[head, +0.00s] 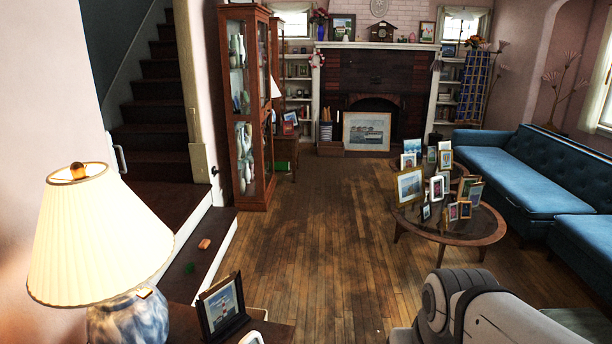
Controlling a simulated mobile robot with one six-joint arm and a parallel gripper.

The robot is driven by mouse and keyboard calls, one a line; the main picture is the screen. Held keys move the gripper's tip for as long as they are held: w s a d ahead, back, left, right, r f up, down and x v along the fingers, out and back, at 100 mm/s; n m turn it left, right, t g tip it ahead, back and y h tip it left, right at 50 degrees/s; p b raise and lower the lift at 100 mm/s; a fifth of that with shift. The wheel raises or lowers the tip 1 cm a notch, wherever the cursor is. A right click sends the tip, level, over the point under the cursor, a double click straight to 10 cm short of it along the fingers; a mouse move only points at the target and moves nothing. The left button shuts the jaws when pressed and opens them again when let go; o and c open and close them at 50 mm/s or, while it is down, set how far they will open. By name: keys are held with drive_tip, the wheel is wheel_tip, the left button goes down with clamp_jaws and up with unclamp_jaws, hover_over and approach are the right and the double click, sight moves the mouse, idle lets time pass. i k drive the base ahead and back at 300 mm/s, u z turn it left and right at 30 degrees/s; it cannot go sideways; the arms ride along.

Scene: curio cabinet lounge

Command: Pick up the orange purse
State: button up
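A small orange object (204,244), which looks like the orange purse, lies on the dark low step (203,262) at the left, beside the staircase. It is far off and small, so its details cannot be made out. A small green object (190,268) lies near it on the same step. Part of my arm shows at the bottom right, well apart from the orange object. My gripper does not show.
A lamp (95,240) and a framed photo (222,305) stand on a table at the front left. A glass cabinet (246,110) stands behind the step. A coffee table (450,228) full of frames and a blue sofa (520,170) are at the right. The middle wooden floor is clear.

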sight(204, 244)
drive_tip(key=z, duration=0.1)
drive_tip(key=i, duration=4.65)
drive_tip(key=u, duration=0.8)
drive_tip(key=i, duration=1.35)
drive_tip(key=u, duration=1.8)
drive_tip(key=i, duration=1.4)
drive_tip(key=u, duration=0.55)
